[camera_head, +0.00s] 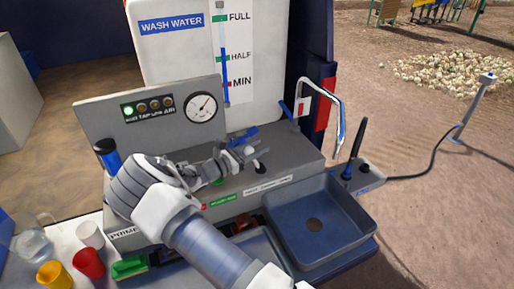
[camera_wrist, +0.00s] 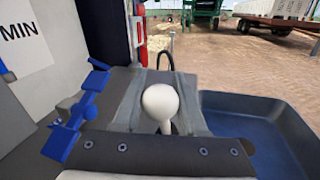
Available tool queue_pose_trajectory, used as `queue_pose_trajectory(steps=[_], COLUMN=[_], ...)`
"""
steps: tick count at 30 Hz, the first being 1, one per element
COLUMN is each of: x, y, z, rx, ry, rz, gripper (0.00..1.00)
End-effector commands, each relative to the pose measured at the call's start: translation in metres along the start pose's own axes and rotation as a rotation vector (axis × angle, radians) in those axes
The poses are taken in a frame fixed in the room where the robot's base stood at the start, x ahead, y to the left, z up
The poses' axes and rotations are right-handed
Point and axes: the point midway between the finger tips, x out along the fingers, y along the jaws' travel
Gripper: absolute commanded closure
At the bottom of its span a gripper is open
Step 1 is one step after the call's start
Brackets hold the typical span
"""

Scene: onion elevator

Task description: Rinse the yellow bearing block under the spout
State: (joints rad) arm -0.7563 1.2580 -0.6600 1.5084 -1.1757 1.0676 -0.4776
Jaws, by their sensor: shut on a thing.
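My gripper (camera_head: 252,158) is low over the grey wash unit, below the gauge. In the wrist view a lever with a round white knob (camera_wrist: 161,103) stands at the middle, just beyond the dark gripper edge. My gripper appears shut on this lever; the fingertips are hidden. The bent metal spout (camera_head: 338,105) rises at the right of the unit and curves down towards the grey basin (camera_head: 356,212), which looks empty. The basin also shows in the wrist view (camera_wrist: 275,108). I cannot make out a yellow bearing block in either view.
A white wash-water tank (camera_head: 172,55) stands behind the gauge panel (camera_head: 160,115). A blue-handled fitting (camera_wrist: 78,122) is close to the left of my gripper. Yellow (camera_head: 55,275), red (camera_head: 89,263) and white (camera_head: 90,235) cups stand at the lower left.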

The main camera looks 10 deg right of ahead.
Motion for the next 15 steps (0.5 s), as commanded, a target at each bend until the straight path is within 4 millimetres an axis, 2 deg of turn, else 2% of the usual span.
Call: queue_pose_trajectory(steps=[9, 15], x=[0.001, 0.010], y=[0.000, -0.003], z=[0.001, 0.002], rx=[0.003, 0.027], ry=[0.007, 0.095], rz=[-0.002, -0.012], gripper=[1.00, 1.00])
